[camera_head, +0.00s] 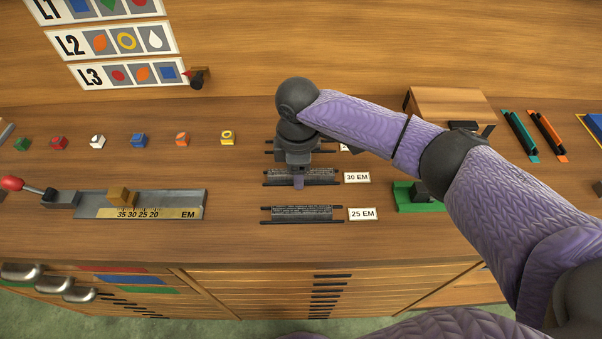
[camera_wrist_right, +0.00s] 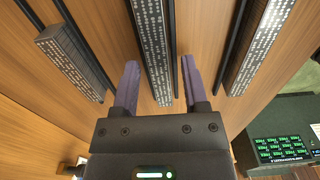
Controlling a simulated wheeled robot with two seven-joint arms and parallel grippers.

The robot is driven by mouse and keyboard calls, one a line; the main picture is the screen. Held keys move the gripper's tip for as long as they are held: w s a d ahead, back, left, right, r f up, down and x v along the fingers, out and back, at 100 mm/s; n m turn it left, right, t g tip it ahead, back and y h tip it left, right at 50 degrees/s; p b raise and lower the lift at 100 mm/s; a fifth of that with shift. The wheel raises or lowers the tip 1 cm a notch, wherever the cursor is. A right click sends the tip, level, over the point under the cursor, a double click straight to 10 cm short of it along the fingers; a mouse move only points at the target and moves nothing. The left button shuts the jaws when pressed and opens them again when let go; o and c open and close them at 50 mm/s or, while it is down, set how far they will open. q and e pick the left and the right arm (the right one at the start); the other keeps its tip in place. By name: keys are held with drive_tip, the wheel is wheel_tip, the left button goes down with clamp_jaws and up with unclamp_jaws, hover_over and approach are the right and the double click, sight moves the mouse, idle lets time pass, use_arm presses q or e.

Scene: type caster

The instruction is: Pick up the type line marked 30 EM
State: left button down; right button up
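The type line marked 30 EM (camera_head: 322,175) is a grey bar of small type on the counter, between dark rails, left of its white 30 EM label (camera_head: 357,177). My right gripper (camera_head: 298,183) is at this line, seen from above. In the right wrist view my right gripper (camera_wrist_right: 159,68) is open, its purple fingers on either side of the middle type line (camera_wrist_right: 155,45). I cannot tell whether they touch it or how far above the counter they are. My left gripper is not in view.
The 25 EM line (camera_head: 302,213) lies nearer the counter's front edge. Another line behind is mostly hidden by my right arm. A green-based block (camera_head: 418,206) stands to the right, a composing gauge (camera_head: 150,212) to the left. Small coloured blocks (camera_head: 139,140) line the back left.

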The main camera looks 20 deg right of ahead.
clamp_jaws()
idle(1.2)
